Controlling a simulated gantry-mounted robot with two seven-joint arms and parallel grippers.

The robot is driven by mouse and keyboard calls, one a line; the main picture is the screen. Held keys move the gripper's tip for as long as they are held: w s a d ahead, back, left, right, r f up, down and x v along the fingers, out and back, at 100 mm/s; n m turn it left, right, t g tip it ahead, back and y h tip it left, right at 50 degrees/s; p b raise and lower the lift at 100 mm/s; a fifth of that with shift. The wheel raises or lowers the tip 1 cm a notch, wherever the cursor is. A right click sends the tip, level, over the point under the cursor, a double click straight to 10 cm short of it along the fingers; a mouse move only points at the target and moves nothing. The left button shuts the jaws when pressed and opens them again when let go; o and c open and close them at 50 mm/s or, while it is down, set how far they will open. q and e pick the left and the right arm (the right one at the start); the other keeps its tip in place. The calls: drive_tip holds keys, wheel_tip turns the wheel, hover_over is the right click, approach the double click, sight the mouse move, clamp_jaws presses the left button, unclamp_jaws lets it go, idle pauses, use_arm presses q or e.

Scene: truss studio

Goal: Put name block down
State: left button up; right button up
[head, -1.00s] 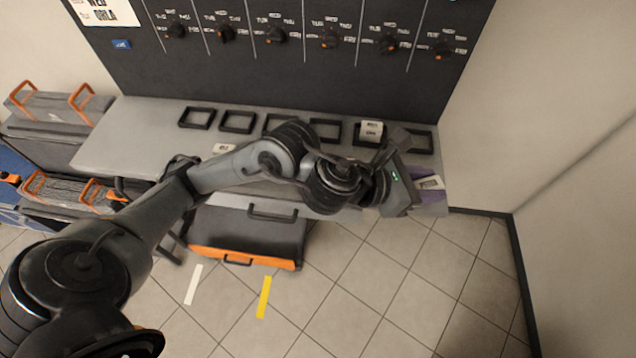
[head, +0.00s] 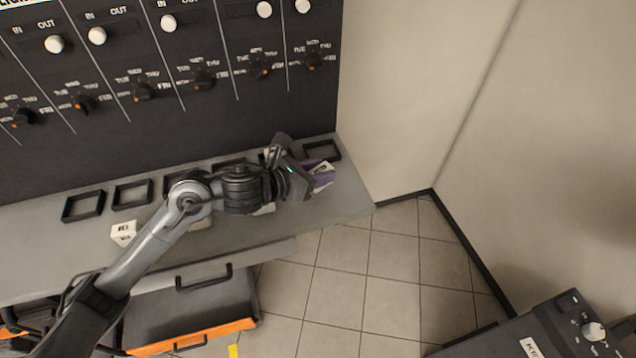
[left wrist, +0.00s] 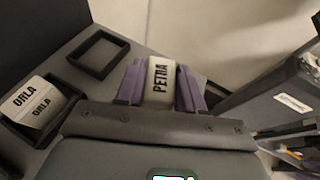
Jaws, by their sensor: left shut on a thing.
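My left gripper (head: 319,174) is shut on a white name block (head: 322,170), above the right end of the grey shelf. In the left wrist view the name block (left wrist: 160,88) reads PETRA and sits between the purple finger pads. An empty black square frame (head: 322,151) lies just beyond it at the shelf's right end; it also shows in the left wrist view (left wrist: 99,53). A second white block marked ORLA (left wrist: 38,101) sits in the neighbouring frame. My right gripper is not in view.
The grey shelf (head: 345,200) holds a row of black frames. A loose white block (head: 124,233) lies in front of them at left. The dark panel with dials (head: 200,90) rises behind. A drawer unit with an orange edge (head: 190,338) is below.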

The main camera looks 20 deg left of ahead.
use_arm(q)
drive_tip(key=shift+f+b, duration=0.4)
drive_tip(key=shift+f, duration=1.7)
drive_tip(key=shift+w+a, duration=0.1)
drive_tip(key=shift+f, duration=0.15)
drive_tip(key=o, duration=1)
drive_tip(key=shift+o, duration=0.2)
